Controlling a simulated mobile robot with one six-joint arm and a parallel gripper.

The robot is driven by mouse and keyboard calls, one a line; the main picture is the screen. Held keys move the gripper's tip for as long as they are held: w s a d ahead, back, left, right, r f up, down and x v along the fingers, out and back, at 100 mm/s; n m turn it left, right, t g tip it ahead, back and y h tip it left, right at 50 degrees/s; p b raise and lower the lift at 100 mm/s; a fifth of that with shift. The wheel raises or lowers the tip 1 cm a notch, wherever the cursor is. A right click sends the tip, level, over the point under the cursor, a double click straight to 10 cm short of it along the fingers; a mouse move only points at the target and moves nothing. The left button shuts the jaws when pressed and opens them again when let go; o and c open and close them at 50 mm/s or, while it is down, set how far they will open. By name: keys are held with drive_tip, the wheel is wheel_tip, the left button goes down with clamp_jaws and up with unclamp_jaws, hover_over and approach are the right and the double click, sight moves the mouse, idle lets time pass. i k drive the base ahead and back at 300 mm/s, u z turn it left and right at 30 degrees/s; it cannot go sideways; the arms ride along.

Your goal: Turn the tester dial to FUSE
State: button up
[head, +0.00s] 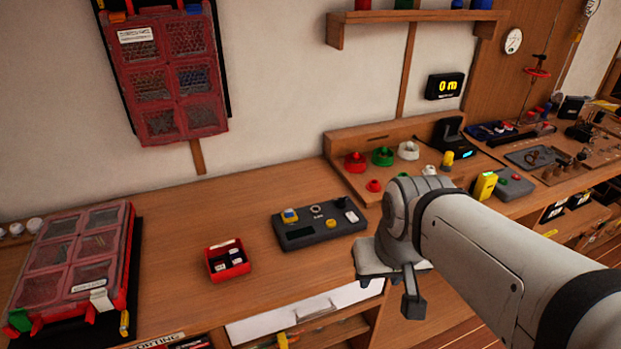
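A dark grey box that looks like the tester (305,238) lies on the wooden bench in the middle of the head view. On its top are a yellow and blue piece at the left, a pale ring near the back, a yellow knob (331,223) and a white piece at the right. I cannot tell for certain which is the dial, and its markings are too small to read. My gripper (412,300) hangs to the right of the tester, apart from it, near the bench's front edge. Its fingertips are not clear enough to show its opening.
A small red box (229,261) with dark items stands left of the tester. A red compartment case (75,255) lies at the far left, and another (168,70) hangs on the wall. Red, green and white knobs sit behind my arm. The bench behind the tester is clear.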

sight(340, 203)
drive_tip(key=z, duration=0.85)
drive_tip(key=k, duration=0.7)
drive_tip(key=u, duration=0.6)
drive_tip(key=i, duration=1)
